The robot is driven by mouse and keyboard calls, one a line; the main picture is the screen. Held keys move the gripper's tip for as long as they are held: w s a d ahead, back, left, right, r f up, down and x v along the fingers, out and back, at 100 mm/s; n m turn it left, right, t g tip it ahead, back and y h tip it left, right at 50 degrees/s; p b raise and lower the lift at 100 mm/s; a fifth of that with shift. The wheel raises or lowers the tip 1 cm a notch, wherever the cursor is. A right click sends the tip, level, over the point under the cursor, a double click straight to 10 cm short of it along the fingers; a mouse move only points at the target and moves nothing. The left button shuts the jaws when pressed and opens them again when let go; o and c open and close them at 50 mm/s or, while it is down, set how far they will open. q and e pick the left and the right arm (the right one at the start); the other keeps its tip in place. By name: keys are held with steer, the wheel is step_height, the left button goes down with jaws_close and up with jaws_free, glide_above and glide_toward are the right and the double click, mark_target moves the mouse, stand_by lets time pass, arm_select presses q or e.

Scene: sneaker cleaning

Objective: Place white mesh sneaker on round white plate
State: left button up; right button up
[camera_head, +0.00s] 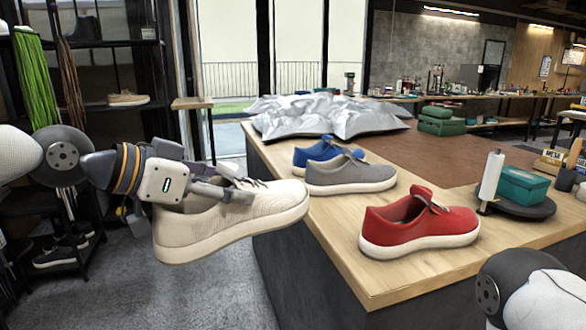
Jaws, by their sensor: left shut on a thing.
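The white mesh sneaker (235,225) is cream-white with a thick pale sole. It hangs in the air off the left edge of the wooden table, toe pointing right and slightly up. My left gripper (222,190) is shut on the sneaker at its opening near the heel. The gripper hides part of the collar. Only a rounded part of my right arm shows at the bottom right corner; its gripper is out of view. I see no round white plate in this view.
The wooden table (345,278) holds a red sneaker (420,225), a grey sneaker (350,176) and a blue sneaker (318,152). A dark round stand (520,208) with a teal box (523,185) and white roll is at right. Silvery bags (325,118) lie behind. Shelves stand left.

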mark_target(189, 249)
arm_select(q)
steer(key=s+a+f, duration=0.1)
steer(key=a+f, duration=0.1)
steer(key=f, duration=0.1)
steer(key=s+a+f, duration=0.1)
steer(key=a+f, duration=0.1)
steer(key=s+a+f, duration=0.1)
steer(key=s+f, duration=0.1)
steer(key=f, duration=0.1)
steer(key=shift+s+a+f, duration=0.1)
steer(key=shift+a+f, duration=0.25)
steer(key=shift+a, duration=0.05)
steer(key=s+a+f+m, duration=0.1)
steer(key=s+f, duration=0.8)
steer(key=s, duration=0.2)
steer(key=shift+s+a+f+g+h, duration=0.2)
steer(key=shift+s+f+g+h, duration=0.15)
steer(key=shift+s+g+h, duration=0.05)
arm_select(e)
steer(key=shift+s+a+f, duration=0.1)
steer(key=shift+s+f, duration=0.15)
steer(key=shift+s, duration=0.2)
